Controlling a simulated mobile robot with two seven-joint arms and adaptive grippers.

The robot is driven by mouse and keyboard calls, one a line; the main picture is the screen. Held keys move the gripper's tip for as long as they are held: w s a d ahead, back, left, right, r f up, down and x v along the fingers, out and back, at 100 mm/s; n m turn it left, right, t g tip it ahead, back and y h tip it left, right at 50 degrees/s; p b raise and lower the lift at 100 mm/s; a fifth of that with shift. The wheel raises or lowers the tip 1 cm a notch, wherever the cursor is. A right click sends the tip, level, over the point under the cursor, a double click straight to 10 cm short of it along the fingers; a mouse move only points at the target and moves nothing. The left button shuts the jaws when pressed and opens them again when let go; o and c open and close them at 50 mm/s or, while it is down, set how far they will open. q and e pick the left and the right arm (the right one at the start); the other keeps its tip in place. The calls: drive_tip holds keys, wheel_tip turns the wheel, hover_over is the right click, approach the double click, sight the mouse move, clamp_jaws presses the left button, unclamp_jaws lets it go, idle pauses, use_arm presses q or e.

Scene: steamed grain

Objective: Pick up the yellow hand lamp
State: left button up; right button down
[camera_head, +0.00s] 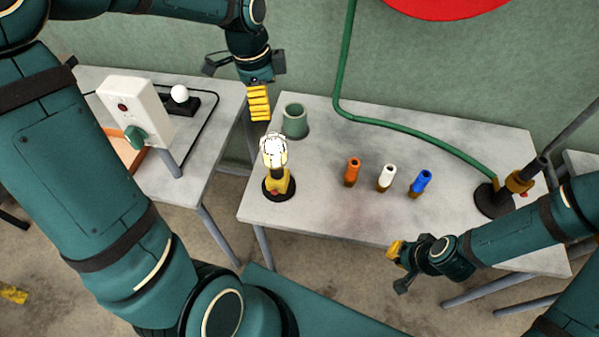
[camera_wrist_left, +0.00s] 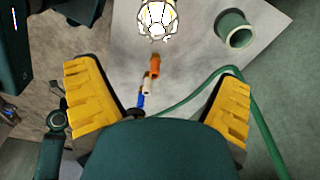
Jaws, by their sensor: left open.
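The yellow hand lamp (camera_head: 279,182) stands upright on a round black base at the left end of the grey middle table (camera_head: 330,215). Its caged head glows white. The lamp's bright caged head also shows at the top of the left wrist view (camera_wrist_left: 157,18). My left gripper (camera_head: 258,104) hangs above and behind the lamp, apart from it. In the left wrist view its yellow finger pads are wide apart with nothing between them (camera_wrist_left: 158,103). My right gripper (camera_head: 398,252) is in front of the table's front edge; its finger gap is not clear.
A green cup (camera_head: 295,121) stands close behind the lamp. Orange (camera_head: 352,171), white (camera_head: 386,177) and blue (camera_head: 420,183) bottle-like pieces stand to the right. A green hose (camera_head: 410,130) runs to a dark stand (camera_head: 493,200). A white switch box (camera_head: 136,108) is on the left table.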

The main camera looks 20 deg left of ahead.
sight(272, 135)
use_arm(q)
drive_tip(key=f, duration=0.5)
drive_tip(key=f+b, duration=0.1)
drive_tip(key=f, duration=0.2)
drive_tip(key=shift+w+d, duration=0.1)
drive_tip(key=shift+d, duration=0.2)
drive_tip(key=shift+d+f+b, duration=0.15)
drive_tip(key=shift+f+b, duration=0.05)
drive_tip(key=shift+f, duration=1.25)
drive_tip(key=shift+d+f+b, duration=0.1)
drive_tip(key=shift+f+b, duration=0.1)
drive_tip(key=shift+f, duration=1.2)
drive_tip(key=c, duration=1.5)
